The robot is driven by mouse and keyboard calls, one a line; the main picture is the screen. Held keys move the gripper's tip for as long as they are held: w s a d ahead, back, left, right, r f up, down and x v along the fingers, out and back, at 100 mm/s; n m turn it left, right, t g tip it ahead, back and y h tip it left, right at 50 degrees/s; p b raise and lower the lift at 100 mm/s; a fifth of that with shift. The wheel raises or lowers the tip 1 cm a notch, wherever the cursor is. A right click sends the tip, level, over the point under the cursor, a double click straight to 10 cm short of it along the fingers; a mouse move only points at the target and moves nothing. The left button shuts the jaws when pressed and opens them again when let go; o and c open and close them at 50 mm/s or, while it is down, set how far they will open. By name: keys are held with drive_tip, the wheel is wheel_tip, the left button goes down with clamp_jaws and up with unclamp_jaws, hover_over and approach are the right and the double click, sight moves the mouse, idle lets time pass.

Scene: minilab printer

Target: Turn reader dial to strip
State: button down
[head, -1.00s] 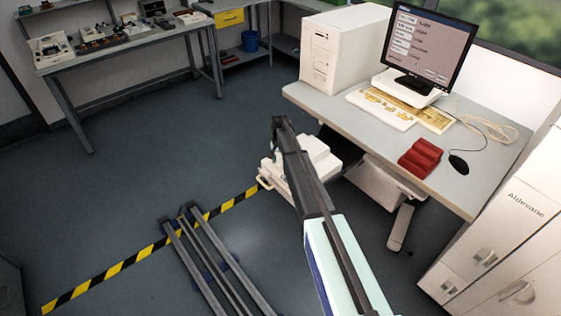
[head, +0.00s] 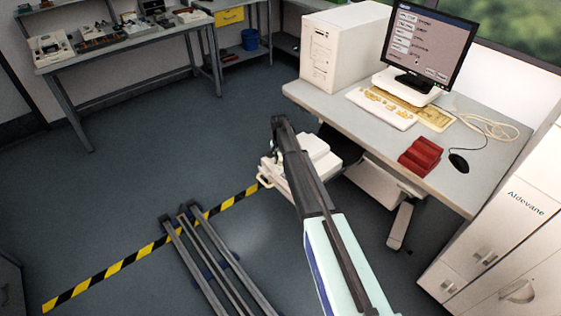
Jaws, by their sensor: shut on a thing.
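I see no dial that I can make out in the head view, and no reader that I can tell for sure. My arm runs up from the bottom edge to the middle of the picture, as a pale casing and a dark link. I cannot pick out my gripper or its fingers. A white machine part (head: 318,160) shows behind the dark link, partly hidden by it; I cannot tell what it is. Small instruments, one of them a white device (head: 48,46), stand on the far left bench (head: 120,55), too small to show any dial.
The desk at right holds a computer tower (head: 335,50), monitor (head: 425,40), keyboard (head: 382,108), red block (head: 420,156) and mouse (head: 458,162). White cabinets (head: 500,245) stand at lower right. Rails (head: 215,260) cross striped tape (head: 150,248). The left floor is mostly clear.

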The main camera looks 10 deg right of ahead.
sight(280, 161)
drive_tip(key=m+b, duration=0.2)
drive_tip(key=m, duration=0.2)
drive_tip(key=shift+f, duration=0.15)
drive_tip(key=shift+m+b, duration=0.85)
drive_tip(key=shift+m, duration=1.35)
drive_tip(key=c, duration=0.8)
unclamp_jaws()
drive_tip(key=shift+c, duration=0.2)
drive_tip(key=shift+r, duration=0.25)
wheel_tip(280, 161, up, 12)
drive_tip(key=shift+w, duration=0.15)
drive_tip(key=shift+f, duration=0.15)
